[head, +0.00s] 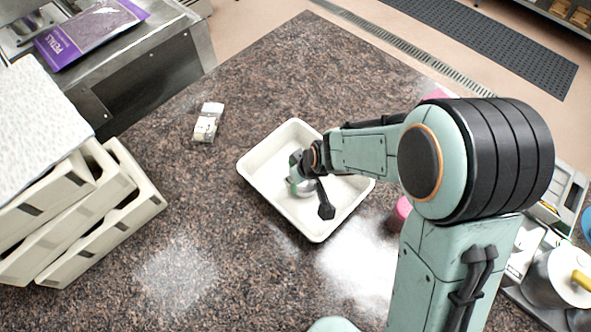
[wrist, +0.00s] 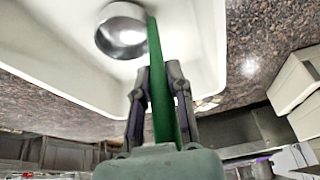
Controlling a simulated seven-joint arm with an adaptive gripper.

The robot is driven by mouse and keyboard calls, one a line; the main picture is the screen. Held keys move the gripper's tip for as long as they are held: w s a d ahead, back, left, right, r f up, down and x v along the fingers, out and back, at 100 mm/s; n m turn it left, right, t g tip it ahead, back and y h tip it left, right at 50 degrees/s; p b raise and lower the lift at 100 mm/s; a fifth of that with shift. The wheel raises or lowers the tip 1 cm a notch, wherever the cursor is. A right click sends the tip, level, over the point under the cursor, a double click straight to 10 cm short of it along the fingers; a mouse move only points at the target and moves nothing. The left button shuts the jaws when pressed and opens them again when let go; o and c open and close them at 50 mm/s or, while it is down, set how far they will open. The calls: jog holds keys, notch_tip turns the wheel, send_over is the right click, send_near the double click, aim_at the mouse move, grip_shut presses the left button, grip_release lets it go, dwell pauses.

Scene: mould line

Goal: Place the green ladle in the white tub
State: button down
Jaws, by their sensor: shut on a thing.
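The white tub (head: 262,150) stands on the speckled counter in the middle of the head view. It also fills the upper part of the wrist view (wrist: 60,75). My gripper (wrist: 160,100) is shut on the green handle of the ladle (wrist: 155,60). The ladle's round metal bowl is at the top of the wrist view, over the tub's interior. In the head view my gripper (head: 300,183) is over the tub and a bit of green ladle (head: 292,187) shows beside it. I cannot tell whether the bowl touches the tub floor.
A small white object (head: 208,122) lies on the counter left of the tub. Stacked cream crates (head: 135,205) stand at the far left. A pink item (head: 403,208) sits right of the tub, partly behind my arm.

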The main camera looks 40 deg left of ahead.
jog(key=shift+f, duration=0.1)
jog(key=c, duration=1.1)
grip_release()
jog(key=shift+o, duration=0.2)
jog(key=v, duration=1.2)
jog(key=w+d+r+m+h, duration=0.2)
jog(key=d+r+m, duration=0.15)
jog(key=d, duration=0.65)
jog(key=s+d+r+m+h, duration=0.1)
jog(key=s+d+m, duration=0.3)
jog(key=d, duration=0.4)
jog(key=s+d+r+m, duration=0.1)
jog(key=s+d+m, duration=0.4)
jog(key=d+m, duration=0.2)
jog(key=shift+s+d+g+h, duration=0.3)
jog(key=shift+d+h, duration=0.1)
jog(key=shift+d, duration=0.6)
jog(key=shift+m, duration=0.25)
